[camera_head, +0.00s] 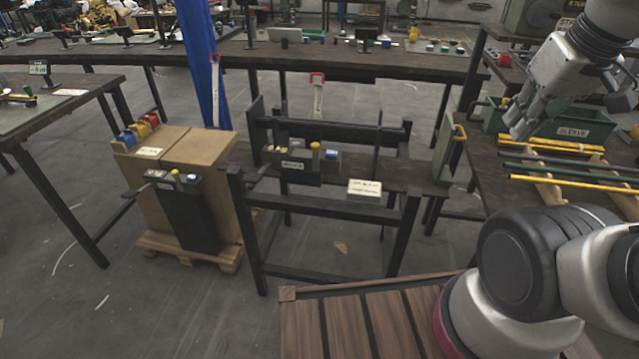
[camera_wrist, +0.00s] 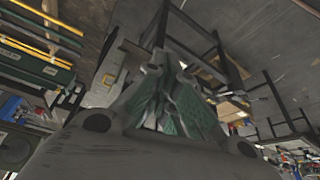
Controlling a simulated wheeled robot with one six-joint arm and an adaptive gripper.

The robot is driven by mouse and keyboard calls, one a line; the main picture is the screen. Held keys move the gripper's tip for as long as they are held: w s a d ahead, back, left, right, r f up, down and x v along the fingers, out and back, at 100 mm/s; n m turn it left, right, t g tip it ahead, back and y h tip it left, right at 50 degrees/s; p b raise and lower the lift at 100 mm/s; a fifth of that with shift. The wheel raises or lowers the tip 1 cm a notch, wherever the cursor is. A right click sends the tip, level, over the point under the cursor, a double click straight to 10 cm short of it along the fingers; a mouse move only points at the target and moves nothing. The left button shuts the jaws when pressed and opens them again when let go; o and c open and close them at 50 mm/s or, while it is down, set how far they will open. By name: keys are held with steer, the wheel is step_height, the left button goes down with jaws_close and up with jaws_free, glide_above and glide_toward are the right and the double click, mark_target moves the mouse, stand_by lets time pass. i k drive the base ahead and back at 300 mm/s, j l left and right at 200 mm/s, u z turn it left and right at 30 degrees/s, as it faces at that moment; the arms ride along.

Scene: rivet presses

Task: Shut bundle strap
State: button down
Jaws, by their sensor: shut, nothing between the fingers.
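My gripper (camera_head: 518,128) is at the upper right of the head view, raised beside the right bench and in front of a green bin (camera_head: 580,128). Its fingers are together and empty. In the wrist view the closed fingers (camera_wrist: 168,72) point up the picture. Several long rods, among them a yellow rod (camera_head: 575,182), lie across wooden cradles (camera_head: 545,188) on the right bench, below the gripper in the picture. I cannot clearly make out a bundle strap on them. White straps with red ends hang farther back, one of them (camera_head: 318,95) near the middle.
A dark press stand (camera_head: 330,212) with a small control box (camera_head: 290,162) stands in the middle. Left of it, cardboard boxes (camera_head: 185,150) sit on a pallet (camera_head: 185,252). A long bench (camera_head: 200,52) runs along the back. Open floor lies at left.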

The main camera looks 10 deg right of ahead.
mark_target(318, 88)
steer(key=i+u, duration=0.2)
steer(key=i, duration=0.65)
